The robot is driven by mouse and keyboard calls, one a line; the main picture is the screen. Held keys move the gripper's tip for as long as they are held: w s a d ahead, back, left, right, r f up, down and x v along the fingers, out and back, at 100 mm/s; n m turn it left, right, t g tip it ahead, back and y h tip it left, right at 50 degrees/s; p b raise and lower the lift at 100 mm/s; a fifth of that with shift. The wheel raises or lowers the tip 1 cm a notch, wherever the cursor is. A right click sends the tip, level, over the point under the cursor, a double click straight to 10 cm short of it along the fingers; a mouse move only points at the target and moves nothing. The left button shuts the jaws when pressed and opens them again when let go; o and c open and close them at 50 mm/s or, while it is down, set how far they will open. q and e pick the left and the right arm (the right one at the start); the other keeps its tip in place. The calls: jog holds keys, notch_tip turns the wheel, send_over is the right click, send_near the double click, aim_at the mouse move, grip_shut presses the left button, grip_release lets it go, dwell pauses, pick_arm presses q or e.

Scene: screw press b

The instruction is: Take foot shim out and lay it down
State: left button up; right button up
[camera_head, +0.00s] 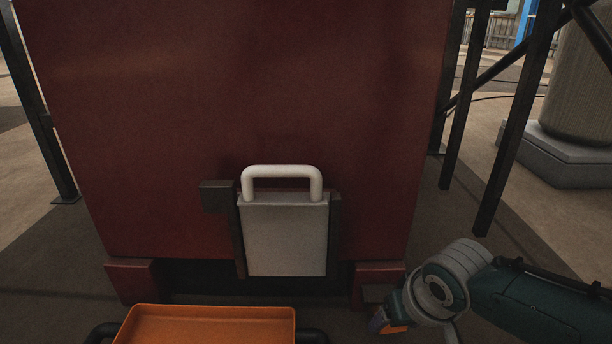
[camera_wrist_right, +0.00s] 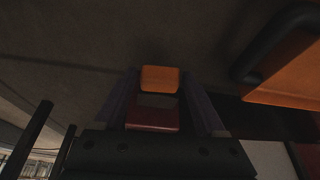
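A small block with an orange end (camera_wrist_right: 160,78), which looks like the foot shim, sits between the fingertips of my right gripper (camera_wrist_right: 160,86) in the right wrist view. The fingers reach both of its sides. A grey band and a dark red part (camera_wrist_right: 153,118) show behind the orange end; I cannot tell whether they belong to the same piece. In the head view my right gripper (camera_head: 382,321) is low at the right, just in front of the press's right red foot (camera_head: 378,274). A bit of orange shows at its tip. My left gripper is not in view.
The red press body (camera_head: 240,90) fills the middle. A grey plate with a white handle (camera_head: 284,240) hangs on its front. An orange tray (camera_head: 205,325) with dark handles stands in front, left of my right gripper. Dark posts (camera_head: 515,130) stand at the right.

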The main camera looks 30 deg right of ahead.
grip_shut()
dwell(0.9)
